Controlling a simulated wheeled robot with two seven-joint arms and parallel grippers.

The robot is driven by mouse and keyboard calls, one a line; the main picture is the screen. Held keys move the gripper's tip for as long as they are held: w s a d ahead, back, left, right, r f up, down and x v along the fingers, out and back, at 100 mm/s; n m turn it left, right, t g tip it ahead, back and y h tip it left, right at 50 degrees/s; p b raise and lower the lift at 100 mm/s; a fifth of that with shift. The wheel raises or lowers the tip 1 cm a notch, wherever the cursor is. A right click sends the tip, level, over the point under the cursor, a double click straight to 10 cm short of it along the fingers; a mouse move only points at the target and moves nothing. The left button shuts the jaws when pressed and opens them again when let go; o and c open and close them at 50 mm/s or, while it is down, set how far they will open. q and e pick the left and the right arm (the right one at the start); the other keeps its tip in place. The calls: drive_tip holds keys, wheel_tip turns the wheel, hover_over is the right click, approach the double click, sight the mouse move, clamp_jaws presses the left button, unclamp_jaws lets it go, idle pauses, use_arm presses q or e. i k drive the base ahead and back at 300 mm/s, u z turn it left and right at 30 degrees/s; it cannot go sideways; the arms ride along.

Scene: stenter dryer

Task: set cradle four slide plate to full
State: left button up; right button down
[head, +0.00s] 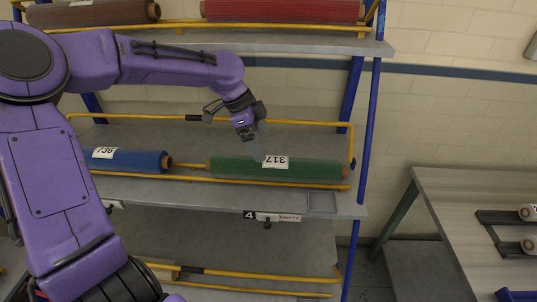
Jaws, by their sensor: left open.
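The cradle four slide plate (279,217) is a small white plate with reddish lettering, too small to read. It sits on the front edge of the middle shelf, just right of a black tag marked 4 (250,215). A small dark knob (267,225) hangs just below it. My left gripper (258,147) is open and empty. It points down above the green roll (300,168), well above the plate and apart from it. My right gripper is not in view.
The green roll, labelled 317, and a blue roll (135,161) lie on the middle shelf (200,190) between yellow rails. A blue post (362,150) stands at the rack's right end. A grey table (470,190) stands farther right.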

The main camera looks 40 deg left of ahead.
sight(267, 217)
drive_tip(key=k, duration=1)
